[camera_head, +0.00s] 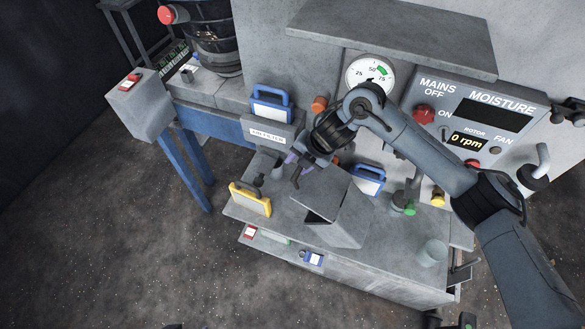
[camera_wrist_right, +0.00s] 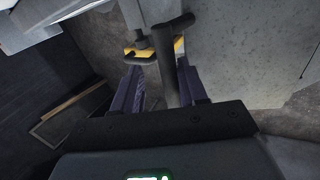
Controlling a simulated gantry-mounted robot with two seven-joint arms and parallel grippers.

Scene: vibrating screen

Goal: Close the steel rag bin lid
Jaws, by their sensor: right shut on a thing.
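The steel rag bin (camera_head: 345,232) is a grey box on the bench. Its grey lid (camera_head: 322,186) is tilted, with a dark gap open under its front edge. My right gripper (camera_head: 296,168) is at the lid's left edge, its purple fingers pointing down. In the right wrist view the gripper (camera_wrist_right: 165,90) is shut on the dark bar-shaped lid handle (camera_wrist_right: 168,62), which stands between the two purple fingers. The grey surface to the right there looks like the lid or bin.
A yellow-framed holder (camera_head: 250,200) stands left of the bin, and a blue-framed one (camera_head: 368,180) behind it. A pale cup (camera_head: 432,252) and a green-capped item (camera_head: 408,209) are to the right. The moisture control panel (camera_head: 480,125) rises behind. Bare bench lies right of the bin.

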